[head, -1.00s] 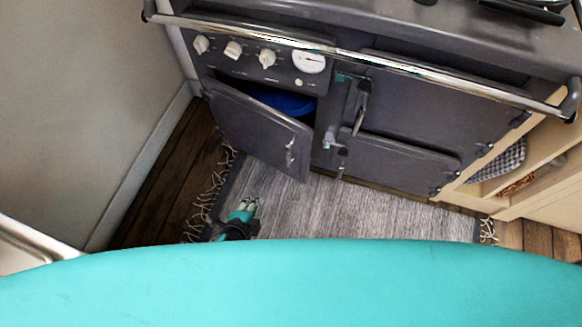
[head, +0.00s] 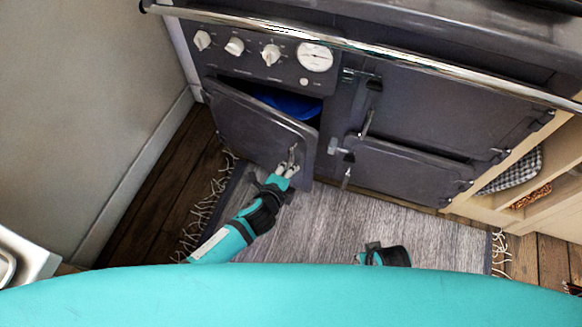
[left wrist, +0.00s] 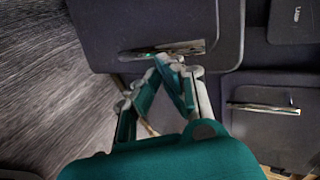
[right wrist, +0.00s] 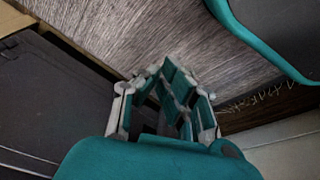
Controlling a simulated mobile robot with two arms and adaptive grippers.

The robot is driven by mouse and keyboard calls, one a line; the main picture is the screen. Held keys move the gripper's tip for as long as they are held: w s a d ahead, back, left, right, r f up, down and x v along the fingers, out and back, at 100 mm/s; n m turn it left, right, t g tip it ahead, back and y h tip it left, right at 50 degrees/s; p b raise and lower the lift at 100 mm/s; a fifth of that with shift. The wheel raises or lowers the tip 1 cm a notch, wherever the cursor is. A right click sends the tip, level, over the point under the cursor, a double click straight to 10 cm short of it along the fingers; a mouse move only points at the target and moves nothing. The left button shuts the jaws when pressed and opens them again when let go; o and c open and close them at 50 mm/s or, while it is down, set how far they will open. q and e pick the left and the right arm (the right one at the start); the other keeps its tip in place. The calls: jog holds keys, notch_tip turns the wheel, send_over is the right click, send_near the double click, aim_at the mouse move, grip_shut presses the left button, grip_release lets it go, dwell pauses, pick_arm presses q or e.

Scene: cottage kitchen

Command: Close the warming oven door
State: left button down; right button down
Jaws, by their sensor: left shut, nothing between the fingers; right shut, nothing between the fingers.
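The dark grey oven door (head: 250,125) at the left of the range stands partly open, hinged on its left side. A blue thing (head: 290,104) shows inside through the gap above it. My left gripper (head: 287,171) is shut and empty at the lower right of the door's outer face, by its metal handle (head: 292,153). In the left wrist view the closed fingertips (left wrist: 167,64) are close to the handle (left wrist: 165,50); I cannot tell whether they touch. My right gripper (right wrist: 166,75) is shut and empty above the rug.
The range has knobs and a gauge (head: 315,57) above the door, two shut doors (head: 395,170) to the right, and a chrome rail (head: 370,61) across its front. A grey fringed rug (head: 340,215) covers the floor. A wall (head: 80,110) stands close on the left.

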aim_at(305, 150)
pick_arm(q)
jog(key=shift+w+d, duration=0.25)
jog(key=shift+w, duration=0.45)
pick_arm(e)
jog(key=shift+w+r, duration=0.1)
jog(key=shift+r, duration=0.25)
jog(key=shift+f, duration=0.1)
